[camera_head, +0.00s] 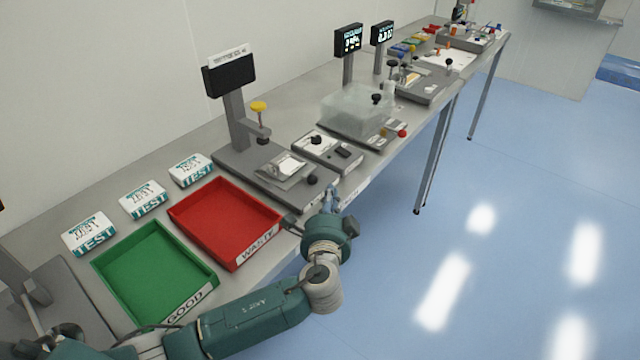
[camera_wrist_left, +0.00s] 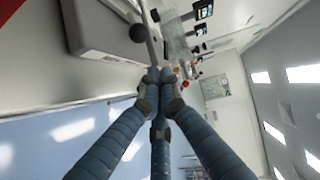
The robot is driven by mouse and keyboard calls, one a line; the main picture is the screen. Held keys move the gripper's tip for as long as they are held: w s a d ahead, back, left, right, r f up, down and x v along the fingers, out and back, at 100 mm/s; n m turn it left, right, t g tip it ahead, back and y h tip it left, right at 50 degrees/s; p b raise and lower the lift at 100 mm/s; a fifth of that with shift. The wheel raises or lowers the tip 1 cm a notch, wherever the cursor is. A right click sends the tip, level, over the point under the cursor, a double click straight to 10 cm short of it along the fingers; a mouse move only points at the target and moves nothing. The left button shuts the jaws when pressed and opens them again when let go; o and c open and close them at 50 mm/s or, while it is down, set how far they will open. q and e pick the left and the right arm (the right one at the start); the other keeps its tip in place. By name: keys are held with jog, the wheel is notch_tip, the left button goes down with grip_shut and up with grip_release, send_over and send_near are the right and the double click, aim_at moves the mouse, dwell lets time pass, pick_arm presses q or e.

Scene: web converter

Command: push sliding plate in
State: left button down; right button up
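The sliding plate (camera_head: 285,167) is a light metal plate on the grey base of the station with the yellow knob. Its round black knob (camera_head: 313,180) sticks out at the front of that base. The dark knob also shows in the left wrist view (camera_wrist_left: 138,32), just beyond my fingertips. My left gripper (camera_head: 332,194) is at the table's front edge, to the right of and slightly below the knob. In the left wrist view its fingers (camera_wrist_left: 160,78) come together with nothing visible between them. I cannot tell whether they touch the knob. My right gripper is out of view.
A red WASTE tray (camera_head: 178,208) and a green GOOD tray (camera_head: 107,270) lie left of the station. A small flat device (camera_head: 345,166) and a clear box (camera_head: 350,112) stand to its right. Several TEST packs (camera_head: 143,200) lie behind the trays. The floor in front is clear.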

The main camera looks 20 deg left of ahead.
aim_at(308, 177)
pick_arm(q)
jog(key=a, duration=0.1)
jog(key=w, duration=0.1)
jog(key=w+a+p, duration=0.1)
jog(key=shift+w+a+f, duration=0.1)
jog(key=shift+a+f, duration=0.15)
jog(key=shift+a, duration=0.1)
jog(key=shift+w+a+f, duration=0.15)
jog(key=shift+a, duration=0.25)
jog(key=shift+w+a, duration=0.15)
jog(key=shift+a, duration=0.15)
jog(key=a, duration=0.1)
jog(key=w+a, duration=0.1)
jog(key=a, duration=0.1)
jog(key=shift+w+a+b, duration=0.15)
jog(key=shift+a+b, duration=0.15)
jog(key=shift+b, duration=0.05)
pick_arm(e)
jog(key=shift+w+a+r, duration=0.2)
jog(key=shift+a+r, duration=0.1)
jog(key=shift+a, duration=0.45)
pick_arm(q)
jog(key=shift+d, duration=0.15)
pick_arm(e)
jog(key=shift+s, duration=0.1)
